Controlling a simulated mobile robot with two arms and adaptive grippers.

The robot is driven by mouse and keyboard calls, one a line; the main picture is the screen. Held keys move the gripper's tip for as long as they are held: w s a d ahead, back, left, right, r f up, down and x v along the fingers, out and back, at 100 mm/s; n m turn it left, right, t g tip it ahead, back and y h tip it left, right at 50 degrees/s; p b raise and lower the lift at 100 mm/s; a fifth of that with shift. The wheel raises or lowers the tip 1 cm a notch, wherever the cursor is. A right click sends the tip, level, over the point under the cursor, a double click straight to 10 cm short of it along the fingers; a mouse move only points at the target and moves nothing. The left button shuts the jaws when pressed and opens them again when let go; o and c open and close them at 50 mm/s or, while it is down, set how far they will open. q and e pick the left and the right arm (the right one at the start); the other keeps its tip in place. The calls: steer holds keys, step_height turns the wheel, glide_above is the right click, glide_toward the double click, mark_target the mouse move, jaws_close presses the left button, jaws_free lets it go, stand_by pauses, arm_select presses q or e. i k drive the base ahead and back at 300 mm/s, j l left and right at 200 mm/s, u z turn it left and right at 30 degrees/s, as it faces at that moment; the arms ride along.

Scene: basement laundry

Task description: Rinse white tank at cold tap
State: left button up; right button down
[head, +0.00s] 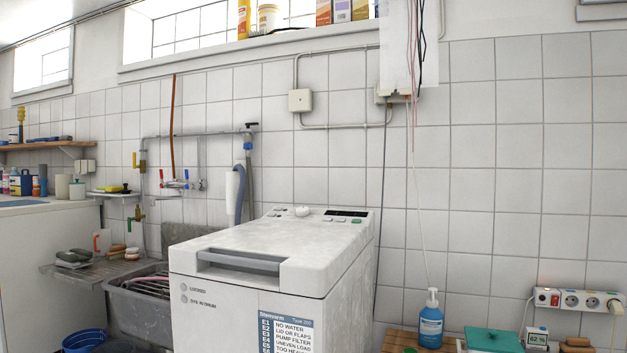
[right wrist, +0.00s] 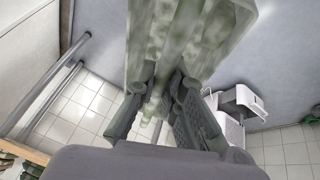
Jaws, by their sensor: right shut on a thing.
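The white tank (right wrist: 190,30) fills the upper middle of the right wrist view, pale with blotchy grey-green stains. My right gripper (right wrist: 166,88) is shut on it, a finger on each side; its far end is cut off by the frame. Neither gripper nor the tank shows in the head view. There, wall taps (head: 174,184) with red and blue handles sit on the tiles at left, above a grey sink (head: 140,314). The blue handle (head: 187,174) is right of the red one. No running water can be made out.
A white top-loading washing machine (head: 270,250) stands right of the sink, its lid shut. A blue bucket (head: 84,341) is on the left below the sink. A blue pump bottle (head: 431,322) stands at lower right. Cables (head: 414,100) hang down the wall.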

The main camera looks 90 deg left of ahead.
mark_target(189, 185)
steer(key=l+u, duration=0.1)
steer(key=u, duration=2)
steer(key=k+j, duration=0.05)
steer(key=j, duration=0.05)
